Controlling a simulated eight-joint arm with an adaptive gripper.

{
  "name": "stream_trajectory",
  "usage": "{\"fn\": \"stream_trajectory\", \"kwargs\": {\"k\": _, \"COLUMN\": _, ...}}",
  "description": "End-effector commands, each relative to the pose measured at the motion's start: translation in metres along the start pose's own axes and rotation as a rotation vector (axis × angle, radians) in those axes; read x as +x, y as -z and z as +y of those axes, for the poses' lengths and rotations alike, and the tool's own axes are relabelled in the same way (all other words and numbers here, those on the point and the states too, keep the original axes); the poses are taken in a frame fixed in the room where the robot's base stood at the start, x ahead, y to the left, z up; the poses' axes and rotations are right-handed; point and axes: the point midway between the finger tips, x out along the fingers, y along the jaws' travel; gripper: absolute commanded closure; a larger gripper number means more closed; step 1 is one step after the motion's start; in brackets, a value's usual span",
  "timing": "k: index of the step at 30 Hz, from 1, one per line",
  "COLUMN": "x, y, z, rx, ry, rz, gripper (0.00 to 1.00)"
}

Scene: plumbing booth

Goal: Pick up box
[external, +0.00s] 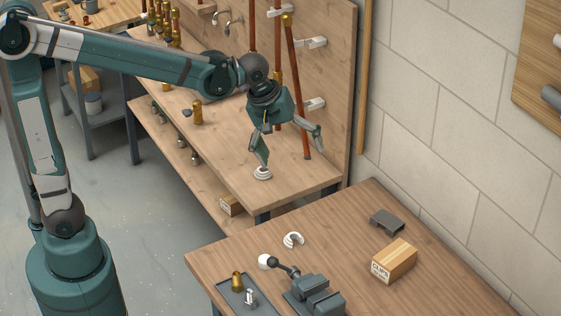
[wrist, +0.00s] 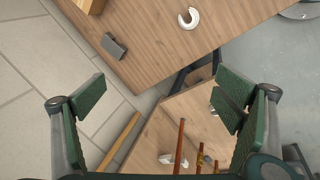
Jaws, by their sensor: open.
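A light brown box (external: 394,261) with dark print on one end lies on the right part of the front table. In the wrist view part of the box (wrist: 90,5) shows at the top left, cut by the frame edge. My gripper (external: 290,146) is open and empty, with its fingers spread wide above the rear bench. It is well apart from the box, behind it and to its left in the external view. Both fingers of my gripper (wrist: 162,96) show in the wrist view with nothing between them.
A grey bracket (external: 387,221) lies just behind the box. A white ring (external: 293,240), a vise (external: 314,296) and a dark tray (external: 230,291) are on the front table (external: 350,215). Upright copper pipes (external: 297,90) stand near my gripper. Another small box (external: 230,205) sits on the lower shelf.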

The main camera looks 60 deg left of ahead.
Motion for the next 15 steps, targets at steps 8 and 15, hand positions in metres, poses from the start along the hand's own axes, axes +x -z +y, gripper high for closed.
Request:
{"fn": "stream_trajectory", "kwargs": {"k": 8, "x": 0.025, "y": -0.010, "z": 0.052, "rx": -0.142, "ry": 0.034, "rz": -0.036, "gripper": 0.09}}
{"fn": "stream_trajectory", "kwargs": {"k": 15, "x": 0.051, "y": -0.022, "z": 0.092, "rx": -0.266, "ry": 0.070, "rz": -0.061, "gripper": 0.09}}
